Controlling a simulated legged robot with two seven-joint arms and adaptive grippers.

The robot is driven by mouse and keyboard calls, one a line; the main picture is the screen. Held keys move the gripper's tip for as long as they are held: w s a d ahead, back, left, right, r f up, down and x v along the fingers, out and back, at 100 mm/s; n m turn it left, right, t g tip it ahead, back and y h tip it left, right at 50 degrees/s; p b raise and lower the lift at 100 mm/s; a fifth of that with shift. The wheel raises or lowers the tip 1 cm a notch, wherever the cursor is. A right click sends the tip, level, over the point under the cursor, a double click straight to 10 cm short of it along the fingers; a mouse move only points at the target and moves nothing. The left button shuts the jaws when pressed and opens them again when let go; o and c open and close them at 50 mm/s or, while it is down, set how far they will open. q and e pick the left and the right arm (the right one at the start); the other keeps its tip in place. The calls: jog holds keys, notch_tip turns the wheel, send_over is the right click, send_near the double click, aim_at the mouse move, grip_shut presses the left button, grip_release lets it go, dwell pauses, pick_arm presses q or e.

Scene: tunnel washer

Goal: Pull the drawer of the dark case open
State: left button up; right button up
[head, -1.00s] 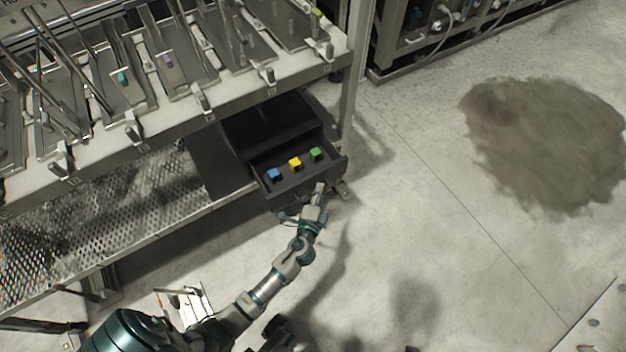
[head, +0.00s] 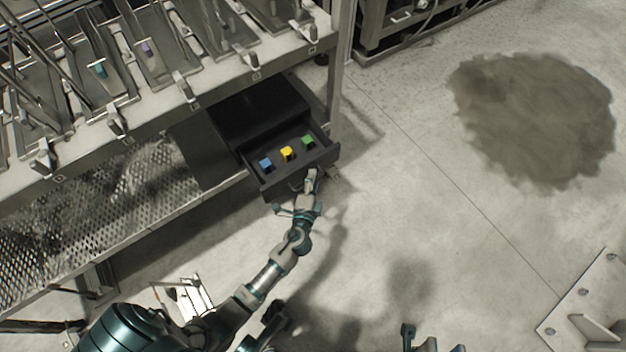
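The dark case (head: 262,108) sits on the lower level of the metal rack. Its drawer (head: 326,158) stands partly out toward me. A blue block (head: 266,163), a yellow block (head: 287,153) and a green block (head: 308,141) lie in it. A handle (head: 295,186) shows on the drawer's front. My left gripper (head: 311,180) is right at the drawer front beside the handle. Its fingers are small and overlap the handle, so I cannot tell their grip. Part of my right gripper (head: 420,339) shows at the bottom edge, away from the case; most of it is cut off.
The rack's upper shelf (head: 150,105), with metal trays and clamps, overhangs the case. A perforated lower shelf (head: 110,200) lies left of it. A rack post (head: 336,75) stands to the right. The floor (head: 400,180) in front and right is clear, with a dark stain (head: 535,118).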

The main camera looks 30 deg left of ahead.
pick_arm(q)
jog(key=v, duration=1.2)
jog(key=shift+f, duration=0.15)
